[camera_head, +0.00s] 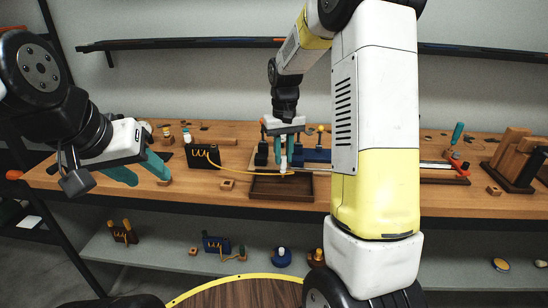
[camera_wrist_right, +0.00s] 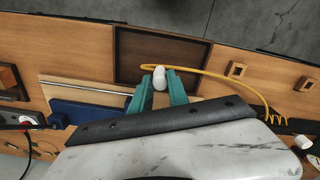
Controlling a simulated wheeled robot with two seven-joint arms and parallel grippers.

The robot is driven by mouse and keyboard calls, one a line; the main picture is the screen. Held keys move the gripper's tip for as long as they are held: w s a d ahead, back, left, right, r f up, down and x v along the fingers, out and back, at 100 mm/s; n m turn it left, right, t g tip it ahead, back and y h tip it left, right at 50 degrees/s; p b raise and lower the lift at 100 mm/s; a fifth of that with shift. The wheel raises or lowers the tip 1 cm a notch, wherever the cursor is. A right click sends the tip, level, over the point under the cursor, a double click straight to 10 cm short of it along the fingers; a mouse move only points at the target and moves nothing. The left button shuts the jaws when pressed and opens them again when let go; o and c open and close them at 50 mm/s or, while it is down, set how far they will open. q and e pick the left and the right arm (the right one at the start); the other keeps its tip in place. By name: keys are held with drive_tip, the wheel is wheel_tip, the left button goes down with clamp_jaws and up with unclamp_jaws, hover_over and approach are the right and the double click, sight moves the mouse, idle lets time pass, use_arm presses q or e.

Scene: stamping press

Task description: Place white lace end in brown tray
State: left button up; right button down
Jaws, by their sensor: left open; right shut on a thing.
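The white lace end (camera_wrist_right: 159,80) is a small white rounded piece at the end of a yellow lace (camera_wrist_right: 215,76). My right gripper (camera_wrist_right: 160,93) is shut on it with teal fingers. In the head view, the white lace end (camera_head: 283,164) is below my right gripper (camera_head: 282,150), at the back edge of the brown tray (camera_head: 283,196). The brown tray also shows in the wrist view (camera_wrist_right: 205,53), just beyond the fingertips. The lace runs left to a dark block (camera_head: 203,155). My left gripper (camera_head: 145,172) is open and empty above the bench's left part.
A blue block (camera_wrist_right: 90,115) and a pale board are beside the right gripper. Small wooden blocks (camera_head: 228,184) sit left of the tray. A lower shelf (camera_head: 180,250) holds several items. Bench space in front of the left gripper is clear.

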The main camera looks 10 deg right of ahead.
sight(283, 156)
drive_tip(key=shift+f, duration=1.75)
drive_tip(key=shift+f, duration=0.15)
drive_tip(key=c, duration=1.3)
unclamp_jaws()
